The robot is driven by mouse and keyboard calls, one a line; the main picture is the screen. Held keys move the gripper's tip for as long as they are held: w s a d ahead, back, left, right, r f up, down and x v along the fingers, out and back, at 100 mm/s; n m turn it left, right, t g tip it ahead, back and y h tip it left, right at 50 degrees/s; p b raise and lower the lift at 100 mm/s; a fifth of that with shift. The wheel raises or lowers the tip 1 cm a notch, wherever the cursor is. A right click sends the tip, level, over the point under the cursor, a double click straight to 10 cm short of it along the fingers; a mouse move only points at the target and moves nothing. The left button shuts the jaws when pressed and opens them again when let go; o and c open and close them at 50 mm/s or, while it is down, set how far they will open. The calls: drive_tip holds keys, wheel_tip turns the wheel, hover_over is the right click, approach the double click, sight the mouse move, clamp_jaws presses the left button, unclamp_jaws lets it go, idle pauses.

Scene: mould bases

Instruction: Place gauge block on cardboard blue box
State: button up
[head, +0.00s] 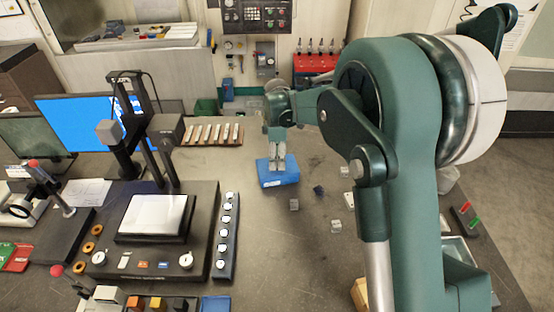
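The cardboard blue box (278,179) lies on the grey bench in the middle of the head view. My gripper (278,165) points down at the top of the box, with its pale fingers in front of or over the box's far part. I cannot tell whether the fingertips touch the box or whether a block is between them. I cannot tell which, if any, is the gauge block.
A measuring stand with a white plate (157,215) fills the left side. A dark strip with round white pieces (226,235) stands left of the box. A wooden rack (214,134) lies behind. The bench in front of the box is mostly clear.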

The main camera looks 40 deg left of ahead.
drive_tip(key=shift+r, duration=0.1)
idle(0.3)
wheel_tip(320, 180, up, 12)
idle(0.7)
idle(0.5)
drive_tip(key=shift+d+r, duration=0.1)
idle(0.4)
